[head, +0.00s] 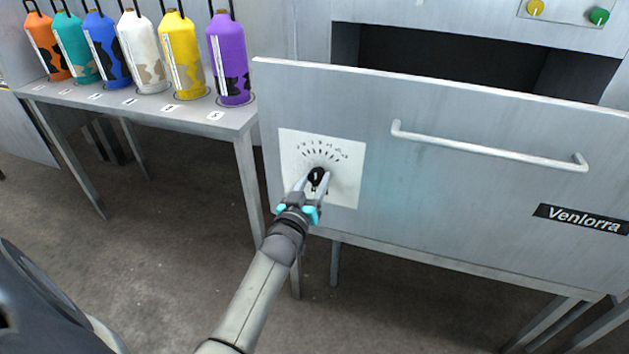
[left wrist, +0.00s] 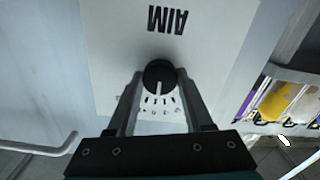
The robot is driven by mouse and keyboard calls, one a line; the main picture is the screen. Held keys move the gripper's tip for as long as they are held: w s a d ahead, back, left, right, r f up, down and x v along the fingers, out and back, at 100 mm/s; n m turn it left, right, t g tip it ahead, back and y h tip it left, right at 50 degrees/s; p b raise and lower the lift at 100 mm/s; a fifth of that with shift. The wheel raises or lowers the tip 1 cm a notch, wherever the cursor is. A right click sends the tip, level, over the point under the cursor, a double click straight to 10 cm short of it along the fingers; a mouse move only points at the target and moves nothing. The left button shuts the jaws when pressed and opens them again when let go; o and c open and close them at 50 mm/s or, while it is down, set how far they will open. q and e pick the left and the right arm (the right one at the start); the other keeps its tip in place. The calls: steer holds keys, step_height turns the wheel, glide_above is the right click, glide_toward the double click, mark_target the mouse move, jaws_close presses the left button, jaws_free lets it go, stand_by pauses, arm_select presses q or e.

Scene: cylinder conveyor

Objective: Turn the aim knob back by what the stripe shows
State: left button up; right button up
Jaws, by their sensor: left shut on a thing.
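The black aim knob (head: 318,177) sits on a white dial plate (head: 348,190) on the grey front panel, with tick marks in an arc above it. In the left wrist view the knob (left wrist: 160,76) shows a pale pointer line, and the word AIM is upside down on the plate (left wrist: 215,60). My left gripper (head: 314,182) is shut on the knob, one finger on each side. Several bottles stand on the side table, among them a purple one (head: 231,58) and a yellow one (head: 182,55), each with a white stripe and dark or tan patches. My right gripper is not in view.
The side table (head: 235,117) with number labels stands left of the panel. A white bar handle (head: 490,148) sticks out of the panel, right of the dial. A dark opening (head: 450,60) lies behind the panel. Yellow (head: 535,7) and green (head: 598,15) buttons are at the top right.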

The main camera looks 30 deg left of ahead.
arm_select(q)
jaws_close()
steer(key=shift+m, duration=0.3)
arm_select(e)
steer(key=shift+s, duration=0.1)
arm_select(q)
steer(key=shift+m, duration=0.3)
steer(key=shift+m+p, duration=0.4)
steer(key=shift+m, duration=0.2)
steer(key=shift+m+p, duration=0.3)
steer(key=shift+m, duration=1.4)
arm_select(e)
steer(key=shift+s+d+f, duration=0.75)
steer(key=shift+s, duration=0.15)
arm_select(q)
steer(key=o, duration=0.9)
jaws_free()
steer(key=shift+o, duration=0.2)
steer(key=shift+s, duration=0.15)
